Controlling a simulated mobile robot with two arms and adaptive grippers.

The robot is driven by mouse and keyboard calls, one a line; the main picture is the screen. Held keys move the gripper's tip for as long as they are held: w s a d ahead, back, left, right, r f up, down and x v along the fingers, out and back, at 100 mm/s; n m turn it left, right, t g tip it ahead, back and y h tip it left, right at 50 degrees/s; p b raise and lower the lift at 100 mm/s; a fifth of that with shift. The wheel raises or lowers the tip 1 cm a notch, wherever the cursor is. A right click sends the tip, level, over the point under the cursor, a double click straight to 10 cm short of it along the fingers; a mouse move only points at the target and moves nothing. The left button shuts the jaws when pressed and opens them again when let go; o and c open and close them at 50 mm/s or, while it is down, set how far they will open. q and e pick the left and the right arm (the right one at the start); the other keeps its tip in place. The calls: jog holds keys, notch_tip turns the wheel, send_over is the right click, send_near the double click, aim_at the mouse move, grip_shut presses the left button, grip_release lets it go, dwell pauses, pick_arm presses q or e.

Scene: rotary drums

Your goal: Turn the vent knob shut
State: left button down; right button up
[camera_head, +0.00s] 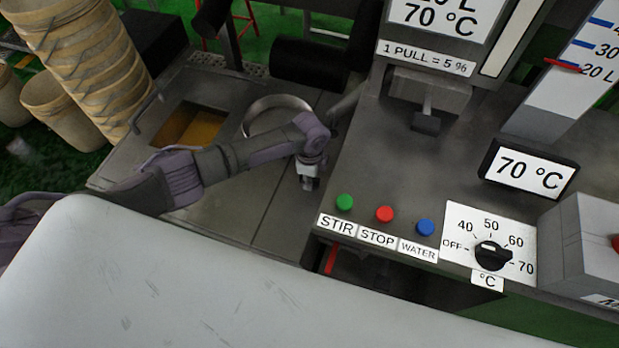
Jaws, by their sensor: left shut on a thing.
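My left arm comes in from the left, low over the grey metal worktop. My left gripper (309,183) points down at the worktop's right part, just left of the button panel. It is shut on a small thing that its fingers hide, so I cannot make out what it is. No knob labelled as a vent shows in this view. A black dial knob (492,256) on a white °C scale, marked OFF to 70, sits at the right, well apart from the gripper. My right gripper is not in view.
Green (344,202), red (385,214) and blue (425,228) buttons, labelled STIR, STOP and WATER, stand right of the gripper. A 70 °C display (529,171) is behind the dial. A round metal ring (272,101) lies behind my arm. Stacked buckets (85,45) stand at the back left.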

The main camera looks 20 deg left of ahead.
pick_arm(q)
jog(key=shift+w+r+m, duration=0.1)
jog(key=shift+m, duration=0.5)
jog(key=c, duration=1)
grip_release()
jog(key=shift+o, duration=0.2)
notch_tip(320, 180, up, 12)
